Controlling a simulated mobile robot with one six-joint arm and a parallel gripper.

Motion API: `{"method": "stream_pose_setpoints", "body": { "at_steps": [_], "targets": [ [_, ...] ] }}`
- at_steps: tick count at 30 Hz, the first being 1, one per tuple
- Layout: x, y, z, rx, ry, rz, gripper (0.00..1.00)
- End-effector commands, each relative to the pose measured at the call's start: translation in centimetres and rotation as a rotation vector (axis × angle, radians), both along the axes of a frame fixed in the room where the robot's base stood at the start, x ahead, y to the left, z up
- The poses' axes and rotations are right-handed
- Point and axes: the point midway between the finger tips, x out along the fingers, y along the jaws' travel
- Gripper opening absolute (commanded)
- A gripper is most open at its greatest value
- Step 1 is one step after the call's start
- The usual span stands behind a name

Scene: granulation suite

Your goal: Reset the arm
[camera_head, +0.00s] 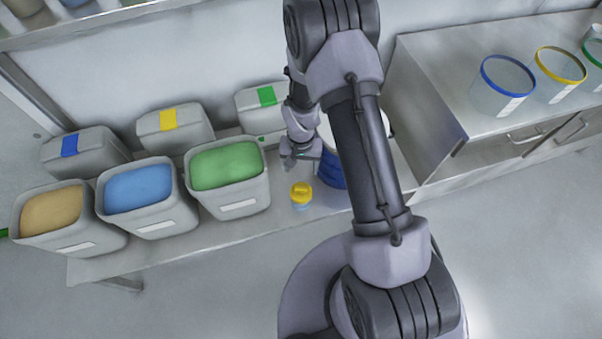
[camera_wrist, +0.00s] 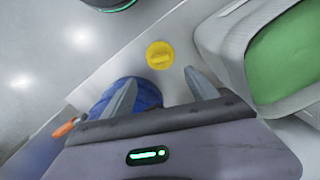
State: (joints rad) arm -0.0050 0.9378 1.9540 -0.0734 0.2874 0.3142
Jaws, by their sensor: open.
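My arm rises from its base in the head view and reaches over the bench. My gripper (camera_head: 300,163) hangs above the bench, between the bin of green powder (camera_head: 227,167) and a blue drum-like container (camera_head: 330,171). In the wrist view my gripper (camera_wrist: 163,92) shows two grey fingers spread apart with nothing between them. A small jar with a yellow lid (camera_head: 301,195) stands on the bench just in front of the gripper. Its yellow lid also shows in the wrist view (camera_wrist: 159,55), beyond the fingertips. My arm partly hides the blue container.
Bins of blue powder (camera_head: 138,188) and tan powder (camera_head: 53,209) stand left on the bench (camera_head: 180,246). Lidded grey bins with blue (camera_head: 86,152), yellow (camera_head: 175,130) and green labels (camera_head: 262,104) stand behind. Clear tubs, one blue-rimmed (camera_head: 503,87), one yellow-rimmed (camera_head: 556,77), stand on the right cabinet.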

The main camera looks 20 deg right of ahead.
Motion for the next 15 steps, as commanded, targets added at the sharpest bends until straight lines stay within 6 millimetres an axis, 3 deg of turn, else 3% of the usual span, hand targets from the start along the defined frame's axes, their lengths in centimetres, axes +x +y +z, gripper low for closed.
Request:
{"method": "stream_pose_setpoints", "body": {
  "at_steps": [4, 15],
  "targets": [
    [-0.06, 0.00, 1.66, 0.000, 0.001, 0.001, 0.68],
    [-0.05, 0.00, 1.73, 0.000, 0.001, 0.000, 0.68]
  ]
}}
